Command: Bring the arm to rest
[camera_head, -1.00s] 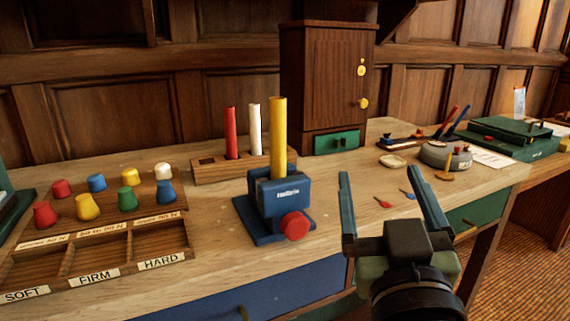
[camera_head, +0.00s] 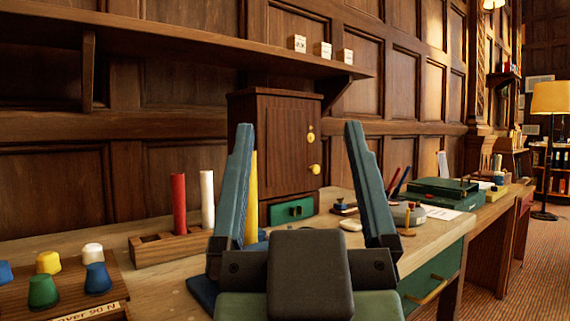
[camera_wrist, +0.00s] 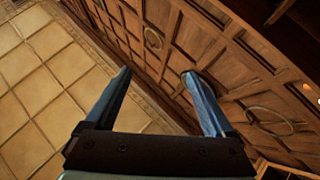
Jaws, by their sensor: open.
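My gripper (camera_head: 300,190) is in the middle of the head view, raised in front of the desk, with its two blue fingers pointing up and spread apart. Nothing is between the fingers. In the wrist view my gripper (camera_wrist: 158,85) also shows open and empty, facing wood panelling and a tiled surface. My gripper hides most of the blue device and part of the yellow rod (camera_head: 254,190) behind it.
The desk (camera_head: 165,290) holds a rod stand (camera_head: 170,248) with red and white rods, coloured knobs at left, a brown cabinet (camera_head: 275,145) and a green case (camera_head: 440,190). A shelf (camera_head: 200,50) runs along the wall above. Carpeted floor (camera_head: 500,255) is free at right.

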